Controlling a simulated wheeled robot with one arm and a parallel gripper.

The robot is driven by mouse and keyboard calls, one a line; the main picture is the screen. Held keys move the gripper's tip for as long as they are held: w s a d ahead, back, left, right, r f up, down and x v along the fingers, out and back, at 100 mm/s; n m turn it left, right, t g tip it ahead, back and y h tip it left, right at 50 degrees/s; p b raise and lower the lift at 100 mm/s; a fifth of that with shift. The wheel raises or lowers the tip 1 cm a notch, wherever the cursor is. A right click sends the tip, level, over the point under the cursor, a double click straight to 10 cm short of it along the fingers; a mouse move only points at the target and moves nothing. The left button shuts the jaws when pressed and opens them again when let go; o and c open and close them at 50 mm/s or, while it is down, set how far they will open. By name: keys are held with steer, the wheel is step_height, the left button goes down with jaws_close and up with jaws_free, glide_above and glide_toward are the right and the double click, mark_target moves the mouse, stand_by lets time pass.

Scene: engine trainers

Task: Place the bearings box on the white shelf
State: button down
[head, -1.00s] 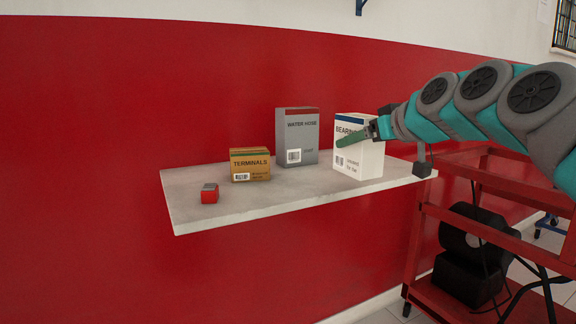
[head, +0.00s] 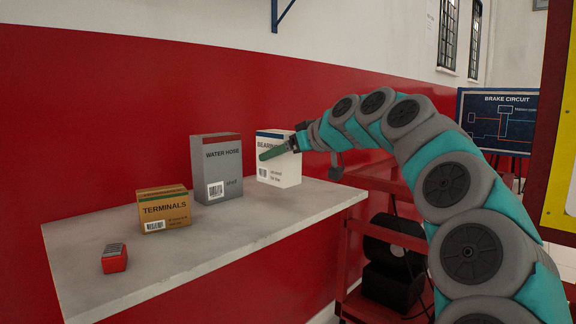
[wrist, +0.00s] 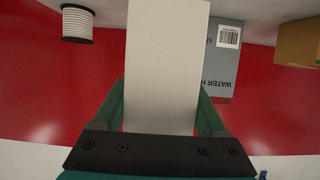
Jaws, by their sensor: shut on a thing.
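The white bearings box (head: 279,172), with a blue band on top, is upright near the far end of the pale shelf (head: 215,243). My gripper (head: 277,151) is shut on its upper part. In the wrist view the box (wrist: 166,65) sits between my two green fingers (wrist: 163,108). Its base is at or just above the shelf; I cannot tell whether it touches. The box's far side is hidden.
The grey water hose box (head: 217,170) stands just left of the bearings box, then the brown terminals box (head: 164,210) and a small red item (head: 114,259). A white spool (wrist: 77,23) shows in the wrist view. A red cart (head: 395,235) stands right of the shelf.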

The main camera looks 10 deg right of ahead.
steer(key=shift+w+d+f+p, duration=0.2)
steer(key=shift+w+d+f, duration=0.45)
steer(key=shift+w, duration=0.25)
steer(key=shift+w+d+f+p, duration=0.15)
steer(key=shift+w+d+f, duration=0.4)
steer(key=shift+w+f, duration=0.25)
steer(key=shift+w+d+f+p, duration=0.2)
steer(key=shift+w+d+f, duration=0.4)
steer(key=shift+w, duration=0.35)
steer(key=shift+f, duration=0.1)
steer(key=shift+f, duration=0.15)
jaws_free()
steer(key=shift+r, duration=0.2)
steer(key=shift+s+d+r, duration=0.1)
steer(key=shift+s, duration=0.05)
steer(key=b+v, duration=0.1)
steer(key=v, duration=1)
steer(key=shift+s+d, duration=0.15)
steer(key=shift+s, duration=0.1)
steer(key=shift+r, duration=0.15)
